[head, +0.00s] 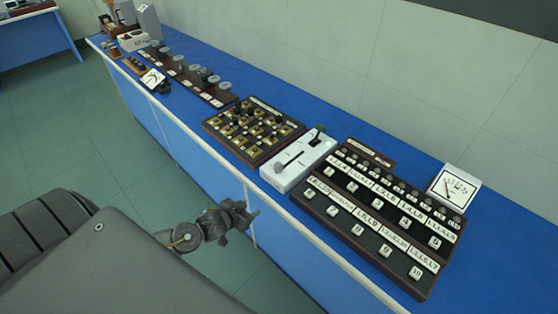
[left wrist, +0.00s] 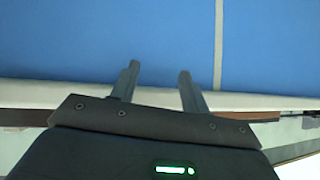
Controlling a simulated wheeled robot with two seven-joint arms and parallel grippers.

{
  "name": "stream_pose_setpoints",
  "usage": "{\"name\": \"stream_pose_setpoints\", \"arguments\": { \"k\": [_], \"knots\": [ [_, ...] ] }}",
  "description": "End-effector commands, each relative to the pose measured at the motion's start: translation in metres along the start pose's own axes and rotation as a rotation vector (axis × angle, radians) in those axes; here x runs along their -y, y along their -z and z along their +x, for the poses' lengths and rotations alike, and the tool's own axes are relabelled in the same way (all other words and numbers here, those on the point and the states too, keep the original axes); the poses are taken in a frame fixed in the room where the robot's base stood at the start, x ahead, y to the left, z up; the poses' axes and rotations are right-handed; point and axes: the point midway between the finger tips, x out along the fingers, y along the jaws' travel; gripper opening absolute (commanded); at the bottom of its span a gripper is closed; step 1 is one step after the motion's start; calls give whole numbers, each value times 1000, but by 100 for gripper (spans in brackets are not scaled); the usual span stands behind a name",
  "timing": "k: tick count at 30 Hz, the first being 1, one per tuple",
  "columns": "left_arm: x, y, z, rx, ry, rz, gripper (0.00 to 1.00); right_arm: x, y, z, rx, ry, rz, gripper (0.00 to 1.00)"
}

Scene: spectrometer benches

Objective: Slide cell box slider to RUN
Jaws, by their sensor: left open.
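A white box (head: 298,161), which looks like the cell box, stands on the blue bench near its front edge. It has a dark slot with a handle (head: 287,163) on its top and a dark green-tipped part (head: 318,133) at its far end. I cannot read any RUN marking or tell the slider's setting. My left gripper (head: 252,212) is in front of the bench edge, apart from the box. In the left wrist view its two fingers (left wrist: 160,75) stand apart with nothing between them. My right gripper is not in view.
The blue bench (head: 395,165) runs along the wall. A brown board with brass blocks (head: 253,130) is left of the box; a dark board with numbered buttons (head: 380,215) is right of it. A white meter (head: 453,187) stands behind. A pale rail (head: 215,165) lines the front edge.

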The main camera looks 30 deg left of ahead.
Motion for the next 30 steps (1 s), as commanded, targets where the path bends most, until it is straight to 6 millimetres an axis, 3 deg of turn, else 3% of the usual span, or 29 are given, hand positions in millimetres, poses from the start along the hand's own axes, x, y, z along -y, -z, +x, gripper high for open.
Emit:
{"name": "stream_pose_setpoints", "arguments": {
  "k": [1, 3, 6, 10, 15, 20, 30],
  "knots": [
    [-4, 32, -18, -44, -23, -1, 45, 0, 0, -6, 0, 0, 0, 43],
    [-6, 66, -34, -99, -48, -10, 45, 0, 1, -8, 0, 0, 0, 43],
    [3, 105, -48, -189, -92, -16, 45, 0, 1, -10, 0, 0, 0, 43],
    [5, 139, -66, -262, -145, -28, 45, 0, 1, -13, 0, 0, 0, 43],
    [4, 153, -75, -292, -174, -39, 45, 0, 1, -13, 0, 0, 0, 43],
    [4, 155, -71, -294, -174, -41, 45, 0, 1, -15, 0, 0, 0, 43],
    [-5, 174, -19, -295, -173, -40, 45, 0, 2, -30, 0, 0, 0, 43]
  ]
}}
